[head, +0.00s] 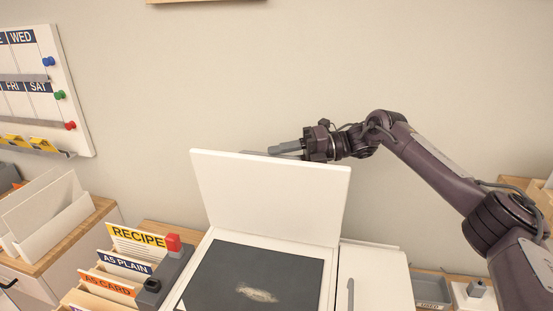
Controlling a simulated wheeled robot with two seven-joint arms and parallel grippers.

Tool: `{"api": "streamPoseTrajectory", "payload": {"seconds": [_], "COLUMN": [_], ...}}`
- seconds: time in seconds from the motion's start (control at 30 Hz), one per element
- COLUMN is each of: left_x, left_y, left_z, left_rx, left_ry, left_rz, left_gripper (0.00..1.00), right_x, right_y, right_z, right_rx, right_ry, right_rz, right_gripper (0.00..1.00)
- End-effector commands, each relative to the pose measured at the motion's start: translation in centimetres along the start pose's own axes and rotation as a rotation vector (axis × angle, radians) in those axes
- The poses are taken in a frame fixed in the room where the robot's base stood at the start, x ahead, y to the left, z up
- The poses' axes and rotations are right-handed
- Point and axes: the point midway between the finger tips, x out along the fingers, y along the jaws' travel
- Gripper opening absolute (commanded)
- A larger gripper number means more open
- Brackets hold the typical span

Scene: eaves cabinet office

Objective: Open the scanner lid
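The white scanner lid (270,195) stands raised, nearly upright, along the back of the scanner (333,285). The dark glass bed (240,270) is exposed, with a pale, feathery mark or item (257,294) on it. My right gripper (274,151) is at the lid's top edge, coming from the right and partly behind the lid. Its fingertips are partly hidden, so I cannot tell whether it is open or touches the lid. My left gripper is out of view.
A white panel (372,280) and a small grey tray (430,288) are at right. A wall planner (40,90) hangs at upper left.

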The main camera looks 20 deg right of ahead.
Motion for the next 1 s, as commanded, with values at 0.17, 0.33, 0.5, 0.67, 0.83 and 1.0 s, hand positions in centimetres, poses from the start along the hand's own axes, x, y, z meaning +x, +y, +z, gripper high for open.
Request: {"api": "streamPoseTrajectory", "payload": {"seconds": [0.17,0.33,0.5,0.67,0.83,1.0], "left_x": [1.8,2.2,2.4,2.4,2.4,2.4], "left_y": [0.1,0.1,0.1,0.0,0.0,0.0], "left_z": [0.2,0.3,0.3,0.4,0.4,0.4], "left_rx": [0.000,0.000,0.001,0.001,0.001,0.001], "left_ry": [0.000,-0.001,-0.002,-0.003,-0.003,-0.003], "left_rz": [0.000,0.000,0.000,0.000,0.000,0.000], "left_gripper": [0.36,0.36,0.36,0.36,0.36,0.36], "right_x": [-3.3,-5.5,-6.5,-6.6,-6.6,-6.6], "right_y": [-0.3,-0.1,0.0,0.0,0.0,0.0], "right_z": [0.0,0.0,0.0,0.0,0.0,0.0], "right_rx": [-0.004,-0.001,-0.001,0.000,0.000,0.000], "right_ry": [-0.004,-0.001,-0.001,-0.001,-0.001,-0.001], "right_rz": [-0.003,-0.001,0.001,0.001,0.001,0.001], "right_gripper": [0.33,0.33,0.33,0.33,0.33,0.33]}}
